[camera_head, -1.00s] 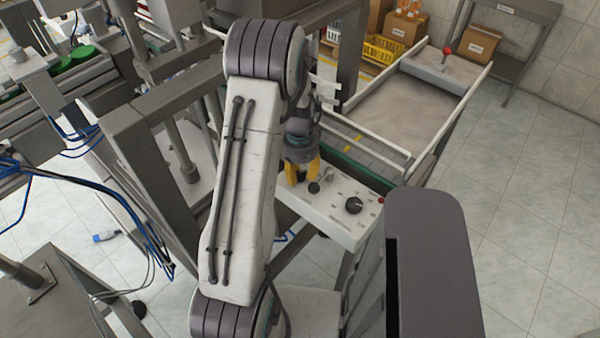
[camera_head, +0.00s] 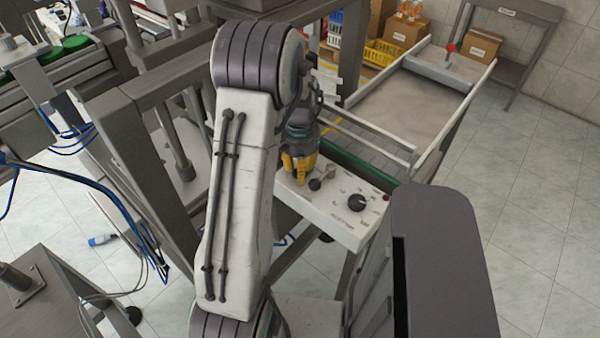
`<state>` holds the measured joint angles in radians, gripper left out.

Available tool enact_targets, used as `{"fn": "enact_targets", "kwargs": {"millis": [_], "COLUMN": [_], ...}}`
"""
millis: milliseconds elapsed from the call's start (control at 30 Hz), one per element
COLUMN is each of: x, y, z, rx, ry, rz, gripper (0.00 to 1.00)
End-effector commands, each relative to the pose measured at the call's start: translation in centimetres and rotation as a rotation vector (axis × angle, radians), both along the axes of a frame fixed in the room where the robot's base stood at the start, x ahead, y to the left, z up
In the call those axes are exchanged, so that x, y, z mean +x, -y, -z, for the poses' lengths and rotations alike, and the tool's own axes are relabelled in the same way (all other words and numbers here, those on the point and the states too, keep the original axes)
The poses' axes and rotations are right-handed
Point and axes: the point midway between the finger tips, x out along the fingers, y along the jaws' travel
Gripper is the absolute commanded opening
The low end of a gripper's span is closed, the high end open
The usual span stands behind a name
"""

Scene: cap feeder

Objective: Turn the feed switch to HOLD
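A light control panel (camera_head: 343,222) carries a large black knob (camera_head: 357,202) with small markings around it, too small to read. A smaller dark knob (camera_head: 315,184) and a pale knob (camera_head: 328,171) sit to its left. I cannot tell from the labels which one is the feed switch. My gripper (camera_head: 299,170), with yellow fingers, points down over the left end of the panel, just left of the smaller knobs. My arm hides part of that end. Whether the fingers touch anything, or how far apart they are, is unclear.
A conveyor or chute (camera_head: 405,110) with pale side rails runs behind the panel to the upper right. A red-topped lever (camera_head: 450,48) stands at its far end. Steel frame posts (camera_head: 135,170) stand left of my arm. Open tiled floor lies at right.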

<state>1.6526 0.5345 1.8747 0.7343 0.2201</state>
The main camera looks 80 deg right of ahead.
Motion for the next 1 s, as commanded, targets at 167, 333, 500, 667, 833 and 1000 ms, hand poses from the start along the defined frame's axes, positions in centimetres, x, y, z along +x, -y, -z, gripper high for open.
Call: {"fn": "enact_targets", "kwargs": {"millis": [167, 333, 500, 667, 833, 1000], "x": [0.05, 0.1, 0.13, 0.16, 0.17, 0.17], "y": [0.41, 0.41, 0.41, 0.4, 0.41, 0.41], "z": [0.07, 0.0, -0.04, -0.07, -0.09, -0.1], "rx": [-0.013, -0.013, -0.013, -0.013, -0.013, -0.013], "ry": [-0.002, -0.002, -0.003, -0.003, -0.003, -0.003], "rz": [-0.123, -0.207, -0.257, -0.28, -0.286, -0.286], "gripper": [0.01, 0.01, 0.01, 0.01, 0.01, 0.01]}}
